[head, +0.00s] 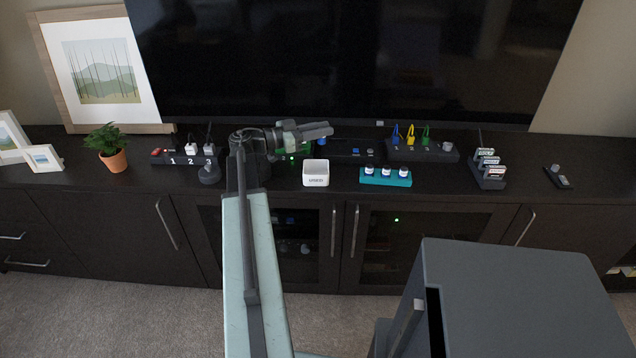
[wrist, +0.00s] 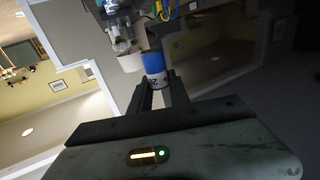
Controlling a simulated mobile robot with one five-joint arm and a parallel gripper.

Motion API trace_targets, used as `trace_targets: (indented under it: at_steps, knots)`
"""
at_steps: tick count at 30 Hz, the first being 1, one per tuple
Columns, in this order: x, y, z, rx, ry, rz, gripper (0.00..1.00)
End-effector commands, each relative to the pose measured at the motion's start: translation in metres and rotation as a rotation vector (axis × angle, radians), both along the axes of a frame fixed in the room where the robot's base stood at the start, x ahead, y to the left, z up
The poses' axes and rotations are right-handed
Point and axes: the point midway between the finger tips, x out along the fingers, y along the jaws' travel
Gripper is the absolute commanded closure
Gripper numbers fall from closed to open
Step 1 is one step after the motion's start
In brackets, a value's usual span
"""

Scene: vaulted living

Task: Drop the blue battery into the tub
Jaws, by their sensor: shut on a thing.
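My gripper (head: 326,130) is above the cabinet top in the head view, its fingers pointing right. In the wrist view my gripper (wrist: 160,90) is shut on the blue battery (wrist: 154,63), which has a blue part and a white band with dark print. In the head view a small blue patch shows just below the fingertips; I cannot tell for sure that it is the battery. The white tub (head: 316,180), with dark lettering on its front, stands open on the cabinet top, nearer the front edge and below my gripper in the picture.
Right of the tub is a teal rack (head: 386,177) holding several small white items. Behind are a dark unit (head: 350,151) and a stand with coloured clips (head: 425,150). A numbered dark strip (head: 180,160) and potted plant (head: 112,155) are left. A television (head: 350,60) stands behind.

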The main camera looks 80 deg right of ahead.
Motion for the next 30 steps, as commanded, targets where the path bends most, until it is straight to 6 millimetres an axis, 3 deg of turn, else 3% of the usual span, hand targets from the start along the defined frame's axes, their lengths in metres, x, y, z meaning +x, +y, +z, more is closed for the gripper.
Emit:
trace_targets:
  at_steps: [8,18,28,29,30]
  knots:
    - [-0.001,0.000,-0.011,0.000,0.000,0.000,1.00]
    - [-0.001,0.000,-0.057,0.000,0.000,-0.001,1.00]
    - [-0.002,0.000,-0.059,0.000,0.000,-0.002,1.00]
    - [-0.002,0.000,-0.059,0.000,0.000,-0.002,0.72]
    - [-0.002,0.000,-0.059,0.000,0.000,-0.002,0.61]
